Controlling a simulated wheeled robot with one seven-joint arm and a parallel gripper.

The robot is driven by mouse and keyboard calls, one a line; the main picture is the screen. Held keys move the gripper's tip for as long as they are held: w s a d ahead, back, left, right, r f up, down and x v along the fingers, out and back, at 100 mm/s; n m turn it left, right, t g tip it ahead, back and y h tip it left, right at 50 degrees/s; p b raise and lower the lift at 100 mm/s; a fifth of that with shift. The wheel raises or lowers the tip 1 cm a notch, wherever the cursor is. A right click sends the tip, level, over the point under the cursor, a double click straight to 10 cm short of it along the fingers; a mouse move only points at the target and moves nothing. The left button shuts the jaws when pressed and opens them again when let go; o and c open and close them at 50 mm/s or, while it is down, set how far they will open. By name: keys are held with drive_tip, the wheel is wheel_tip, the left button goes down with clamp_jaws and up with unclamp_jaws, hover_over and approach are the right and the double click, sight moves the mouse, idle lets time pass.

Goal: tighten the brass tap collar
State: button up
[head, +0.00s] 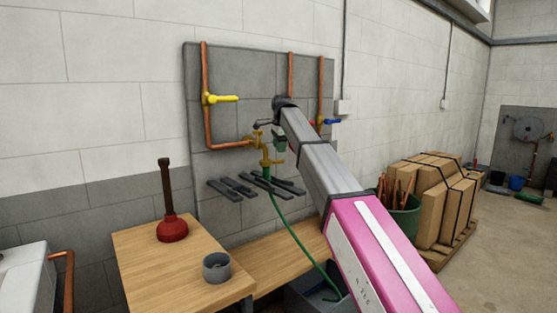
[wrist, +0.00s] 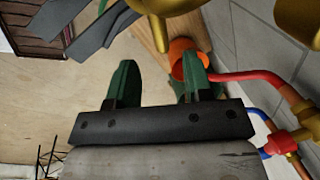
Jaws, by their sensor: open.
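The brass tap (head: 262,148) is on the grey wall panel, at the end of a bent copper pipe, with a green hose hanging below it. My arm partly covers the area around the tap. In the wrist view, large brass parts of the tap (wrist: 168,5) show at the top edge, cut off by the frame. I cannot tell which part is the collar. My gripper (wrist: 160,82) has two green fingers spread apart with nothing between them. The brass lies beyond the fingertips, apart from them in the picture. In the head view my gripper is close beside the tap.
Dark grey bars (head: 232,188) stick out below the tap. A yellow-handled valve (head: 222,98) is on the left pipe. A red plunger (head: 172,228) and grey cup (head: 217,267) stand on the wooden bench (head: 150,270). Strapped cartons (head: 432,200) are at right.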

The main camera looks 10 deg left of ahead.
sight(273, 162)
drive_tip(key=shift+w+a+f, duration=0.1)
drive_tip(key=shift+w+f, duration=0.1)
drive_tip(key=shift+f, duration=0.8)
drive_tip(key=shift+w+a+f, duration=0.1)
drive_tip(key=shift+w+f, duration=0.05)
drive_tip(key=shift+f, duration=0.85)
drive_tip(key=shift+w+a+f, duration=0.1)
drive_tip(key=shift+w+f, duration=0.1)
drive_tip(key=shift+f, duration=0.8)
clamp_jaws()
